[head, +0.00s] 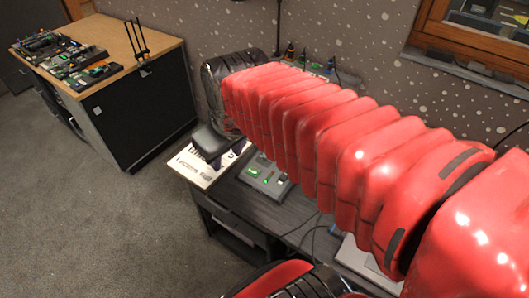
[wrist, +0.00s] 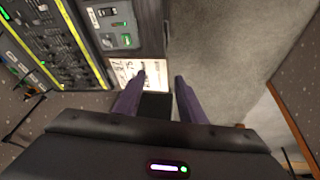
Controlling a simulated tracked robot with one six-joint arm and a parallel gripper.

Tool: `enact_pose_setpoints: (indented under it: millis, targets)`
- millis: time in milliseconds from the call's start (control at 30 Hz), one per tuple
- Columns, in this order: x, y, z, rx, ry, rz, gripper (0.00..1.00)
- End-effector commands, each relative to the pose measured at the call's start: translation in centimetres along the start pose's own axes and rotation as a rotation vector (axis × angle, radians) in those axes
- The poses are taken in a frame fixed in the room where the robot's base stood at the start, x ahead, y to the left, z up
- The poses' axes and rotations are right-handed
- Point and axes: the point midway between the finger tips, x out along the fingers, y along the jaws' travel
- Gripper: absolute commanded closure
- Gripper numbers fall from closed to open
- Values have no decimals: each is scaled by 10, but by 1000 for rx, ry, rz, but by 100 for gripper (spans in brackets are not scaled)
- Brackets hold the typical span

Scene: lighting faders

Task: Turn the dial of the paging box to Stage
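A grey box with small lit green displays (head: 265,178) sits on the dark desk, partly behind my red arm. It also shows in the wrist view (wrist: 117,32), with a dark round knob beside a green display. It looks like the paging box, but its lettering and the dial's setting are too small to read. My gripper (wrist: 157,82) has its two dark fingers spread, with nothing seen held between them. In the head view my gripper (head: 210,155) hangs over the desk's left end, left of the box and apart from it.
A white printed sheet (head: 190,172) lies at the desk's left end, under my gripper. A large fader console (wrist: 50,45) shows at the left of the wrist view. A wood-topped cabinet (head: 130,45) with several devices stands at the far left. Grey carpet (head: 90,220) is clear.

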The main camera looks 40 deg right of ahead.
Motion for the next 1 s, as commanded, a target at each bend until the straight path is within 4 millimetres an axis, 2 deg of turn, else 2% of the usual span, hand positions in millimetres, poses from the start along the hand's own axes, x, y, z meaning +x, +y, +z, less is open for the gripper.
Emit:
enact_pose_setpoints:
  millis: [200,500,700,1000]
  targets:
    - [23,35,-26,-94,-78,6,63]
    - [64,88,-51,-227,-177,-11,63]
    - [97,127,-59,-313,-238,-39,63]
    - [152,184,-58,-431,-314,-97,63]
